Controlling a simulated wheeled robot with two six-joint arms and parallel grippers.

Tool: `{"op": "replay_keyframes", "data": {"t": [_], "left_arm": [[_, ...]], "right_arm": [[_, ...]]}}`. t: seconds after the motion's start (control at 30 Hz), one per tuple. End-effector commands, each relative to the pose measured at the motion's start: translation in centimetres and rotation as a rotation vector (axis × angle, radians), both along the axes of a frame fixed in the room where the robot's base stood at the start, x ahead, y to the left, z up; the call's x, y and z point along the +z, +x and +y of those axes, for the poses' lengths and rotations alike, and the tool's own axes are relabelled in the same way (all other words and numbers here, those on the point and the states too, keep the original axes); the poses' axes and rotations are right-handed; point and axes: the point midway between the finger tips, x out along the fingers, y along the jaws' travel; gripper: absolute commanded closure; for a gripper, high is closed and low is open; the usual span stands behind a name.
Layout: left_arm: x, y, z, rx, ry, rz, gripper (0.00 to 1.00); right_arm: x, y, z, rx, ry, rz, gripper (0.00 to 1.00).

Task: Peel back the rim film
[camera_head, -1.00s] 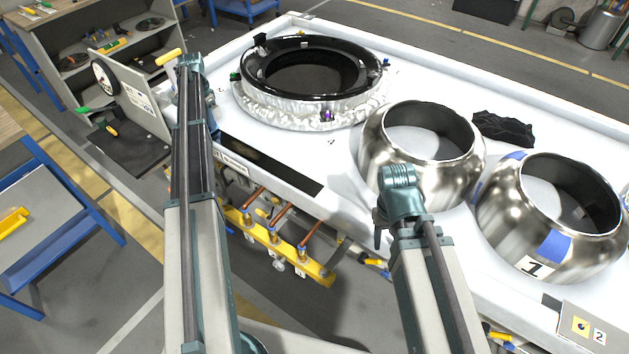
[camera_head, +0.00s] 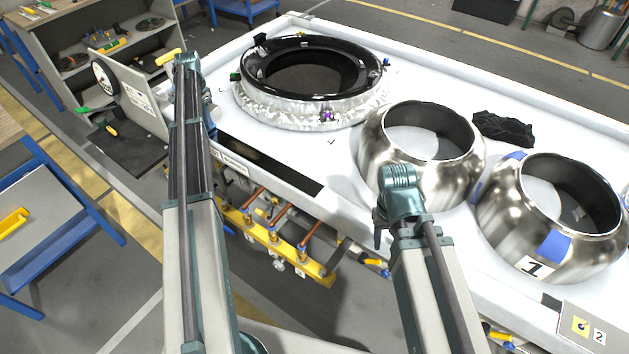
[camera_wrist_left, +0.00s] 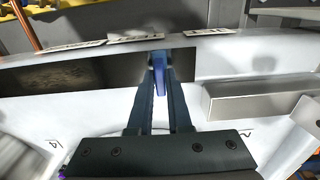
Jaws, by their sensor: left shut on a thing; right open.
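A large ring with a glossy black rim (camera_head: 255,85) stands at the back left of the white table in the head view. Crinkled silvery film (camera_head: 290,117) wraps its lower side. In the left wrist view my left gripper (camera_wrist_left: 157,68) is shut on a narrow blue piece (camera_wrist_left: 159,76), above the table edge; whether this belongs to the film I cannot tell. In the head view my left arm reaches up left of the ring, its fingers not clear. My right gripper (camera_head: 382,225) is open in front of the left polished shell, its fingertips mostly hidden.
Two polished steel shells, one at centre (camera_head: 450,165) and one with blue tape (camera_head: 500,225) at right, stand on the white table (camera_head: 290,155). A black crumpled cloth (camera_head: 503,128) lies behind them. Copper pipes and a yellow bar (camera_head: 270,250) run below the front edge.

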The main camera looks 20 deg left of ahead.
Motion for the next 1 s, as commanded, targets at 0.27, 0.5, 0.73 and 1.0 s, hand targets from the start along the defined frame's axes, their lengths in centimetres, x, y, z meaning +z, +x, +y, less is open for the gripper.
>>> {"op": "replay_keyframes", "data": {"t": [0.27, 0.5, 0.73, 1.0], "left_arm": [[0.0, 0.2, 0.6, 0.001, 0.001, 0.001, 1.00], [0.0, 0.4, 1.1, 0.000, 0.001, 0.001, 1.00], [0.0, 0.3, 1.0, 0.000, 0.000, 0.000, 0.45], [0.0, 0.3, 1.0, 0.000, 0.000, 0.000, 0.45]], "right_arm": [[0.0, 0.0, 0.0, 0.000, 0.000, 0.000, 0.50], [0.0, 0.0, 0.0, 0.000, 0.000, 0.000, 0.50], [0.0, 0.0, 0.0, 0.000, 0.000, 0.000, 0.50], [0.0, 0.0, 0.0, 0.000, 0.000, 0.000, 0.50]]}}
